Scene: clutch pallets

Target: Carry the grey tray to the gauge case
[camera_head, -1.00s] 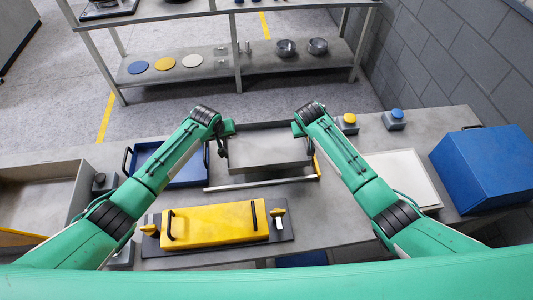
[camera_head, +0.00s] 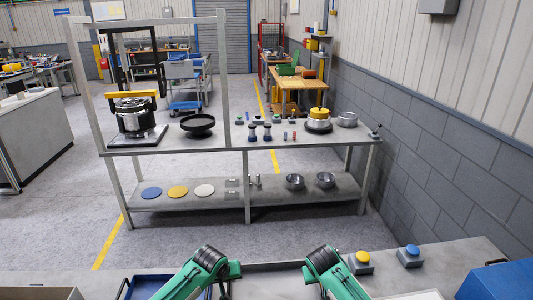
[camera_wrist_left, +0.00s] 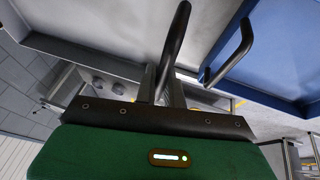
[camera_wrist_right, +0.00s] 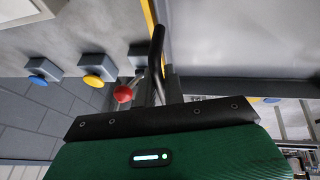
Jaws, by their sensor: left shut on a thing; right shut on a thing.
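My left gripper (camera_wrist_left: 163,84) is shut on the black handle (camera_wrist_left: 176,40) at one end of the tray. My right gripper (camera_wrist_right: 160,84) is shut on the black handle (camera_wrist_right: 157,45) at the other end. Both grippers are mostly out of the head view. I cannot tell which thing is the gauge case.
A blue tray (camera_head: 150,287) lies left of the grey tray; its handle (camera_wrist_left: 232,52) is close to my left gripper. Yellow (camera_head: 362,257) and blue (camera_head: 412,250) buttons and a blue box (camera_head: 500,282) are at right. A red knob (camera_wrist_right: 123,94) is near my right gripper. A shelf (camera_head: 215,142) stands beyond.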

